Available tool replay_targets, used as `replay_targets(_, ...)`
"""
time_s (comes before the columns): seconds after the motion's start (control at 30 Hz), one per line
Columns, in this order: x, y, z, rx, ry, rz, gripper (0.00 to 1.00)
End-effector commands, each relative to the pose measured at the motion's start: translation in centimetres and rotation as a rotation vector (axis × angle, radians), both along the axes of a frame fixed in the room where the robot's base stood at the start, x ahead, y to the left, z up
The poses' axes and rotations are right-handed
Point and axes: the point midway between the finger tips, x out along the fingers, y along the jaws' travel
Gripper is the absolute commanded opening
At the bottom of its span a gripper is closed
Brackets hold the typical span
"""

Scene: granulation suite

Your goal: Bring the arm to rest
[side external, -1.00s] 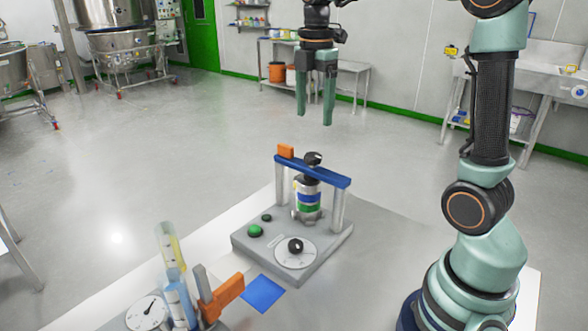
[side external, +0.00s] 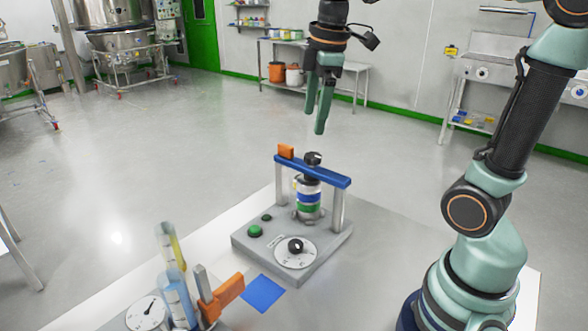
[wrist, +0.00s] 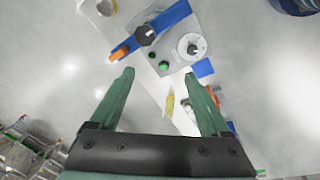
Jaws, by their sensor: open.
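My gripper (side external: 320,115) is open and empty in the side external view, high in the air above and behind the grey bench device. Its two green fingers point down and stand apart. In the wrist view my gripper (wrist: 160,95) shows both fingers spread with nothing between them but the floor and table below. My arm bends from its base at the right edge of the table up out of the top of the side external view.
The device (side external: 318,265) has a blue crossbar (side external: 325,172) over a banded cylinder (side external: 308,200). At the front left stand a blue cylinder (side external: 178,300), an orange clamp (side external: 225,295) and a dial (side external: 147,313). A blue square (side external: 263,293) lies on the table.

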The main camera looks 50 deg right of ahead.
Motion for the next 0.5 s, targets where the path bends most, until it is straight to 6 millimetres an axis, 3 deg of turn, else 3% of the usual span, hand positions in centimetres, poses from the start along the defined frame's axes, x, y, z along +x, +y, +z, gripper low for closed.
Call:
replay_targets(0.3, -4.3, 4.1, -3.5, 0.183, -0.222, -0.571, 0.8)
replay_targets(0.5, -5.6, 5.3, -5.3, 0.296, -0.29, -0.789, 0.8)
